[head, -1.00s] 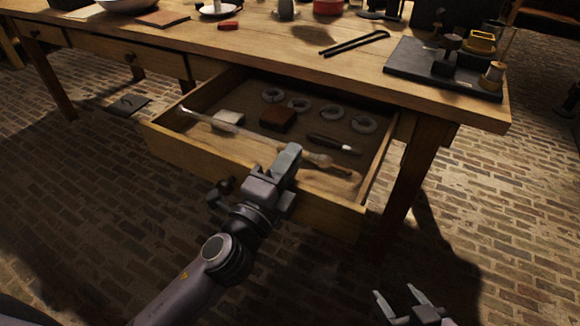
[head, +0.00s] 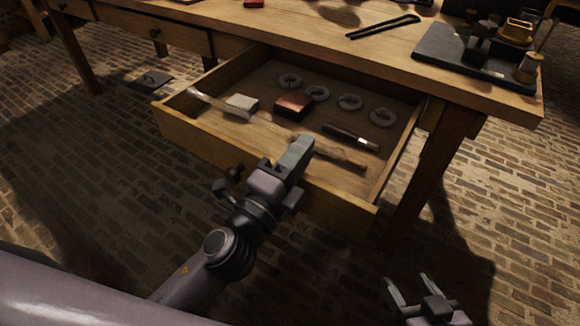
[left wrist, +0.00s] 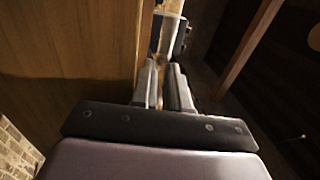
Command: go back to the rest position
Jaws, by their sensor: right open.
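The drawer holds several grey rings (head: 350,102), a reddish block (head: 293,105), a pale block (head: 242,102), a dark-handled tool (head: 350,137) and a long stick (head: 340,154). The workbench (head: 300,38) bears black tongs (head: 383,27) and a dark tray (head: 435,45). Brick floor lies in front.

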